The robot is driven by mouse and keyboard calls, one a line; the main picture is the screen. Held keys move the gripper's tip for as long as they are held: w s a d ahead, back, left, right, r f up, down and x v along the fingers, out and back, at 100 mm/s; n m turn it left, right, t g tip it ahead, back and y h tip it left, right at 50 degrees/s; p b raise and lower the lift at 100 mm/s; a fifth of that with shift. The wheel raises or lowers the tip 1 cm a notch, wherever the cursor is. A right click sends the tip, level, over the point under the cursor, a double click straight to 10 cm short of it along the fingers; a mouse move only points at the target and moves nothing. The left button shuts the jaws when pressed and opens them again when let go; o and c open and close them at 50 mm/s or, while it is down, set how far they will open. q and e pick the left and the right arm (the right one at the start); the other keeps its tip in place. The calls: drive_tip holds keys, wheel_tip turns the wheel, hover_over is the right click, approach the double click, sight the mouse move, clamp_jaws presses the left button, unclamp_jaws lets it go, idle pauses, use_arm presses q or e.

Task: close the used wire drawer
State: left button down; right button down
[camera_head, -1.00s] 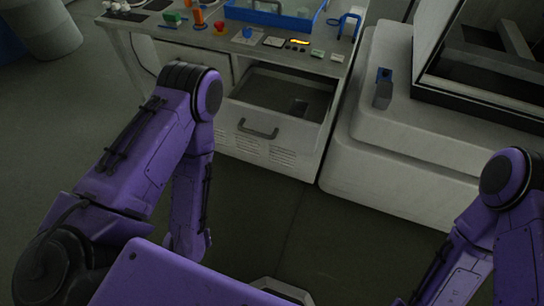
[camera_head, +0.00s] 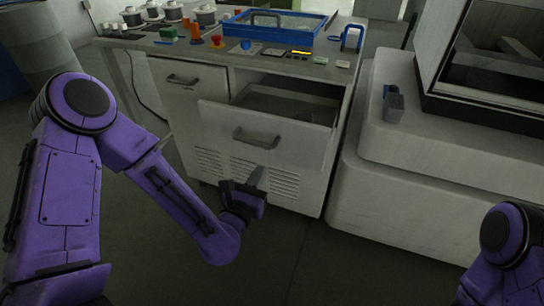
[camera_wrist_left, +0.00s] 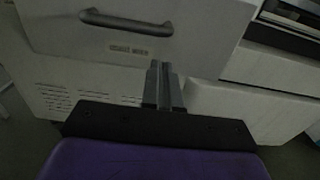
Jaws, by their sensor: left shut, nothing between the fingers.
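The used wire drawer (camera_head: 270,137) is a light grey drawer, pulled open, with its dark inside showing behind the front panel. Its dark bar handle (camera_head: 256,138) is on the front; the handle also shows in the left wrist view (camera_wrist_left: 127,22), above a small label too blurred to read. My left gripper (camera_head: 257,176) is just below the drawer front, in front of the vented cabinet face. In the left wrist view its fingers (camera_wrist_left: 159,68) are together with nothing between them, pointing toward the drawer's lower part. I cannot tell whether they touch it. My right gripper is out of view.
A second drawer (camera_head: 184,82) on the left is shut. The bench top (camera_head: 195,48) carries a blue tray (camera_head: 287,35), a red button and small tools. A pale machine (camera_head: 395,150) stands close on the right. The floor in front is clear.

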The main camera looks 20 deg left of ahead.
use_arm(q)
drive_tip(key=w, duration=0.4)
drive_tip(key=w+p, duration=0.1)
drive_tip(key=w, duration=0.4)
drive_tip(key=shift+w+d+r, duration=0.1)
drive_tip(key=shift+w+d, duration=0.1)
drive_tip(key=shift+w+a, duration=0.1)
drive_tip(key=shift+w, duration=0.05)
